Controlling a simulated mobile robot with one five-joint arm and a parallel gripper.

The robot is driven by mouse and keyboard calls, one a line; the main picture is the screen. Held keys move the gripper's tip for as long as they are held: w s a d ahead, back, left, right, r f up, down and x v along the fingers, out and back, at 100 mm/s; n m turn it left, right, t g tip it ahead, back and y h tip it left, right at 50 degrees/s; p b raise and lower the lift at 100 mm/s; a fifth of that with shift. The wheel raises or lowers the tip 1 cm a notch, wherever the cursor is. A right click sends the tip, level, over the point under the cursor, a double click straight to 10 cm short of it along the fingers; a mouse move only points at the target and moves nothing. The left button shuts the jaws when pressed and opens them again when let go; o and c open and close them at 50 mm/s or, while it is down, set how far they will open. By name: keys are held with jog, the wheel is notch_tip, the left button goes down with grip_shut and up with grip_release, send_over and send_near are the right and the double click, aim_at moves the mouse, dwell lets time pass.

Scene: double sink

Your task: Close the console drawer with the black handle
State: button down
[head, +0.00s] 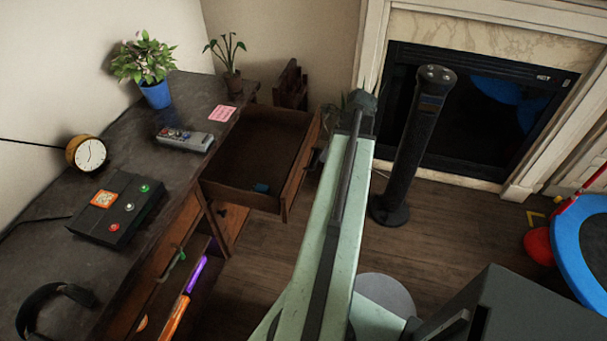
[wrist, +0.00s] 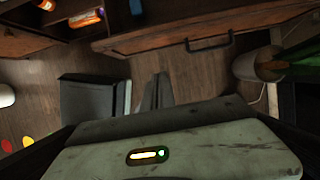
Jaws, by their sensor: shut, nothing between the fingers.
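The console (head: 85,180) is a dark-topped wooden desk at the left in the head view. Its far drawer (head: 258,150) is pulled out, with a small blue item (head: 261,188) inside. The drawer's front also shows across the top of the wrist view (wrist: 160,36), with the black handle (wrist: 210,42) on it.
A lower console space holds orange and purple items (head: 193,275). A black column (head: 415,145) stands right of my arm, before the fireplace (head: 480,115). A plant pot (wrist: 258,65) stands right of the handle. Wooden floor (head: 265,260) lies open below the drawer.

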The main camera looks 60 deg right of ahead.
jog(key=w+a+f+b, duration=0.2)
jog(key=w+f+b, duration=0.5)
jog(key=f+b, duration=0.2)
jog(key=shift+w+a, duration=0.15)
jog(key=shift+f, duration=0.15)
dwell(0.3)
